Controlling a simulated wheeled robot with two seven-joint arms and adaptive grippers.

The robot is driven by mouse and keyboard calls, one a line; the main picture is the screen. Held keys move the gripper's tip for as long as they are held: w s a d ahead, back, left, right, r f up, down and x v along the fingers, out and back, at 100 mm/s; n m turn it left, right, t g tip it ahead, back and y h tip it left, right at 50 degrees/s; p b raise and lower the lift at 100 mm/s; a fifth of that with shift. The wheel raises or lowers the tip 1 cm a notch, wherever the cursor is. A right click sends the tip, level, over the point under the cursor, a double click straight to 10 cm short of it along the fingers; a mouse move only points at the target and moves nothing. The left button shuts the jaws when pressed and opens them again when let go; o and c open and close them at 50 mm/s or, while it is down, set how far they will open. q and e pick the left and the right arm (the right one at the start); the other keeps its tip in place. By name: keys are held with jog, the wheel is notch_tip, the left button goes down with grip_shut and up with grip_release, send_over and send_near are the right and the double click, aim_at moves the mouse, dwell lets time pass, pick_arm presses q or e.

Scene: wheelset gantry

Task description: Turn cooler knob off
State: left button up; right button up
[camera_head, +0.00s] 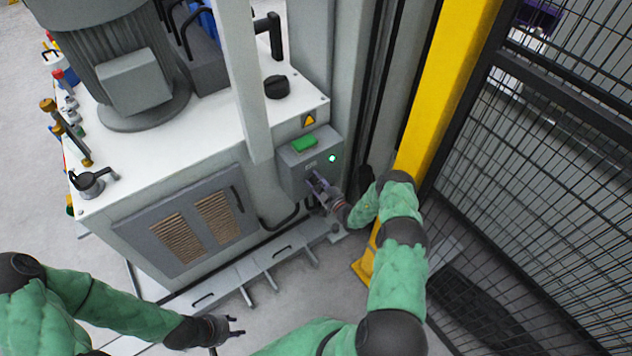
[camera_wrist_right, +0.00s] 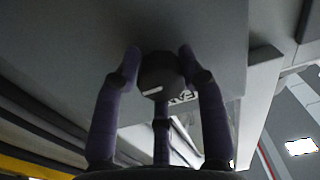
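The cooler knob (camera_wrist_right: 160,75) is a dark round knob with a short white mark, on the face of a grey control box (camera_head: 299,170). My right gripper (camera_head: 318,186) is at the front of this box. In the right wrist view its purple fingers (camera_wrist_right: 159,64) stand spread around the knob, one on each side and one below. The tips are close to its sides; contact is not clear. In the head view the gripper hides the knob. My left gripper (camera_head: 236,327) is open and empty, low over the floor.
The box has a green part (camera_head: 304,143) on top and a lit green lamp (camera_head: 332,158). A white-topped machine (camera_head: 200,135) with a large motor (camera_head: 110,40) stands to the left. A yellow post (camera_head: 440,90) and mesh fence (camera_head: 550,170) are close on the right.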

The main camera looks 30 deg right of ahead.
jog(key=shift+f+n, duration=0.2)
jog(key=shift+n, duration=0.1)
jog(key=shift+c, duration=0.2)
jog(key=n+b, duration=0.1)
jog(key=n, duration=0.1)
jog(key=shift+s+n, duration=0.1)
jog(key=shift+n, duration=0.3)
jog(key=n+b, duration=0.1)
jog(key=n, duration=0.9)
jog(key=shift+d+r+n, duration=0.1)
jog(key=shift+n, duration=0.2)
jog(key=shift+n+h, duration=0.3)
jog(key=shift+n, duration=1.3)
jog(key=shift+d, duration=0.1)
jog(key=shift+d+r+n, duration=0.1)
jog(key=shift+r+n, duration=0.05)
jog(key=shift+n, duration=0.15)
jog(key=o, duration=1.1)
jog(key=shift+o, duration=0.2)
